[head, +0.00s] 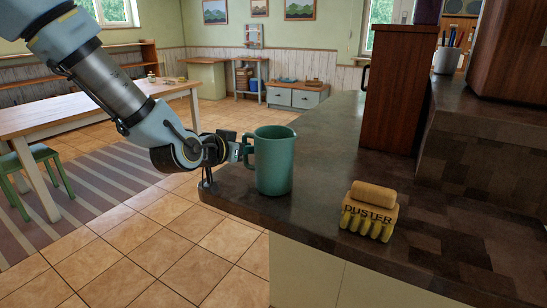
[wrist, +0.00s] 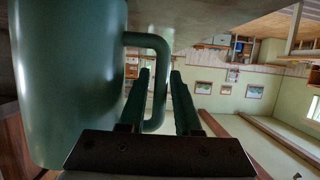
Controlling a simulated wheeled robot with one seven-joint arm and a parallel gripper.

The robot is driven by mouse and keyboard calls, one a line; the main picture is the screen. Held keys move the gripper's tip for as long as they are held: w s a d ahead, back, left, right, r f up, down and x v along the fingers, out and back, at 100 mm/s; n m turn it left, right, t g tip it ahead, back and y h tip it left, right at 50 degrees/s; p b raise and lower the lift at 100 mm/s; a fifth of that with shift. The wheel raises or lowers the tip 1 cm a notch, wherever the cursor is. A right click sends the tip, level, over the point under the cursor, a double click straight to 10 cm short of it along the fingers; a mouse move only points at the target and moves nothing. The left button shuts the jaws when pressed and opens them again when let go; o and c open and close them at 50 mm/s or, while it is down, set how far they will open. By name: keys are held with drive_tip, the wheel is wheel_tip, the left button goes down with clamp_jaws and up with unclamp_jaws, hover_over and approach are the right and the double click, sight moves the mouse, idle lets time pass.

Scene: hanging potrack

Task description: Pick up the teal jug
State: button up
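The teal jug (head: 273,160) stands upright on the dark countertop, close to its left edge. Its handle side faces left, towards my gripper (head: 242,151). In the wrist view the jug's body (wrist: 68,80) fills the left side, with its handle (wrist: 160,85) to the right. My gripper's two fingers (wrist: 161,95) lie on either side of the handle's upright part. The fingers are close to the handle; I cannot tell whether they press on it. In the head view the fingertips are largely hidden against the jug.
A yellow duster (head: 370,212) lies on the countertop (head: 318,185) right of the jug. A tall brown wooden block (head: 396,90) stands farther back. A wooden table (head: 95,110) and green stool (head: 30,165) are at left. The counter behind the jug is clear.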

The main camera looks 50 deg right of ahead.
drive_tip(key=shift+w+d+f, duration=0.15)
drive_tip(key=shift+d+f, duration=0.1)
drive_tip(key=shift+d, duration=0.3)
drive_tip(key=shift+c, duration=0.3)
clamp_jaws()
idle(0.8)
